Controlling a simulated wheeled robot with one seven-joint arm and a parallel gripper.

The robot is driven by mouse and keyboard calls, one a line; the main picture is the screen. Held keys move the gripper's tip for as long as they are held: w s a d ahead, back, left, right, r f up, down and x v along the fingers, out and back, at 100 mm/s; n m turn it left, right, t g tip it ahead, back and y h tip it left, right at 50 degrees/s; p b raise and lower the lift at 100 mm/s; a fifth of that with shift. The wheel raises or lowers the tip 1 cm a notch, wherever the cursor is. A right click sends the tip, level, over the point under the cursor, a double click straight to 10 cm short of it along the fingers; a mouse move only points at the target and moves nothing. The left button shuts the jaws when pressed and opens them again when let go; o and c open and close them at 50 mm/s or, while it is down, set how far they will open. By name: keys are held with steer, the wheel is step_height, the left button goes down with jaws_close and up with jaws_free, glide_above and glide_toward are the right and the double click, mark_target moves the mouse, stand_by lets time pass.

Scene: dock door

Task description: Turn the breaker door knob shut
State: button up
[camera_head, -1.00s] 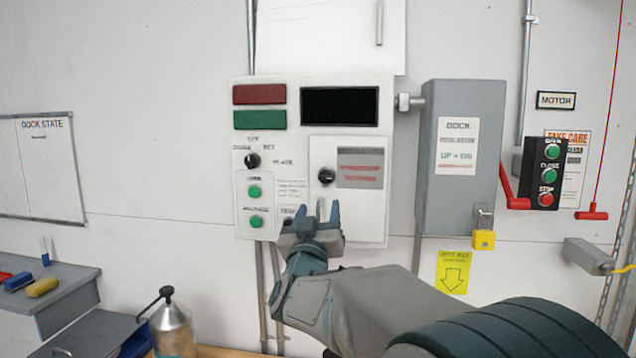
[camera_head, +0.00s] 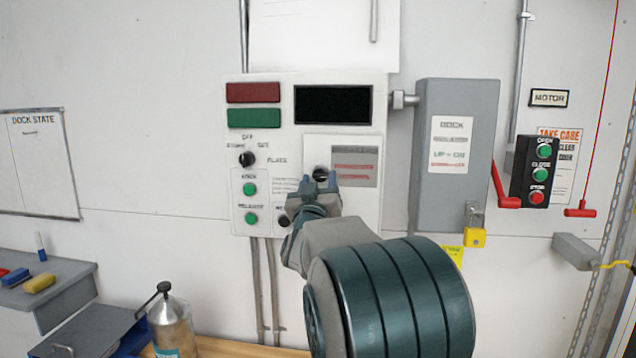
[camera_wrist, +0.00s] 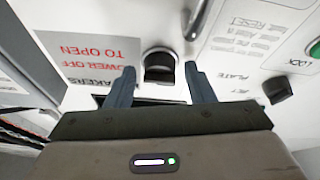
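The breaker door knob (camera_head: 320,174) is a round black knob on the small white breaker door (camera_head: 345,205) of the wall control panel. In the wrist view the knob (camera_wrist: 159,66) sits just beyond and between my fingertips. My gripper (camera_head: 320,183) is open in front of it, with one finger on either side. In the wrist view my gripper (camera_wrist: 158,80) shows a clear gap between its fingers, and no contact with the knob is visible. The head view shows the knob partly covered by the fingers.
A second black knob (camera_head: 247,159) and green buttons (camera_head: 250,189) lie left of the door. A metal bar handle (camera_wrist: 196,20) is close to the knob in the wrist view. A grey dock box (camera_head: 457,190) with a yellow padlock (camera_head: 474,237) stands to the right.

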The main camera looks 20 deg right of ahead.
steer(key=c, duration=0.7)
